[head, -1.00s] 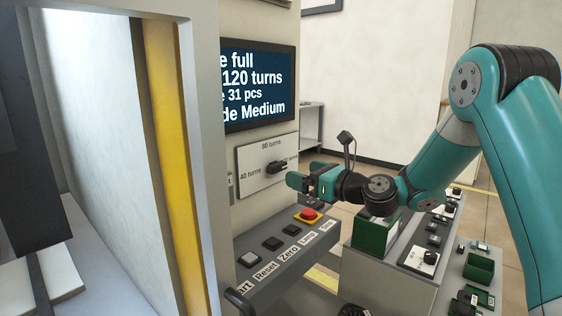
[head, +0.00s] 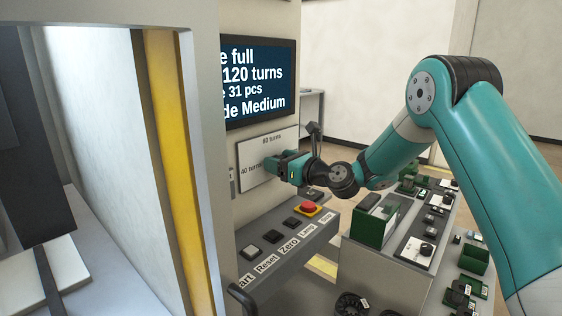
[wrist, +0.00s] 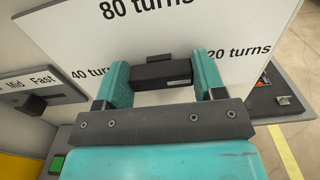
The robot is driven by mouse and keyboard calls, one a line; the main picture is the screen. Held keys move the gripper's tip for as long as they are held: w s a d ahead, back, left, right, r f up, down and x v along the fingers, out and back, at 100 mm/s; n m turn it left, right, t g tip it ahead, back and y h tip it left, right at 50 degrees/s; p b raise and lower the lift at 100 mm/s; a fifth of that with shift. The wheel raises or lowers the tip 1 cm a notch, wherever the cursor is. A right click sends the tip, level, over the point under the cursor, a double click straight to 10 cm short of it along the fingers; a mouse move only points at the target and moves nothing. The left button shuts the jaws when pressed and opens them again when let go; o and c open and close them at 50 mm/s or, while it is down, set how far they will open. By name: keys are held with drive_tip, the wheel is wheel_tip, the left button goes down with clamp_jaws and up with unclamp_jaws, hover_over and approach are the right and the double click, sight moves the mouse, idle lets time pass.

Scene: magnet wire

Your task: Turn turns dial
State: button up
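The turns dial is a black bar-shaped knob (wrist: 160,73) on a white panel (wrist: 235,22), labelled 40 turns at left, 80 turns at top and a partly covered "20 turns" at right. In the wrist view the knob's bar lies nearly level between the two teal fingers of my gripper (wrist: 160,64). The fingers are spread wide, one at each end of the bar; firm contact cannot be made out. In the head view my gripper (head: 274,166) is at the panel (head: 250,178) and hides the knob.
A screen (head: 258,83) above the panel shows "120 turns". Below is a control shelf with a red button (head: 310,209) and several dark buttons. A Mid/Fast selector (wrist: 34,104) is at left in the wrist view. A bench with green boxes (head: 372,228) stands at right.

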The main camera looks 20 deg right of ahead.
drive_tip(key=shift+c, duration=0.5)
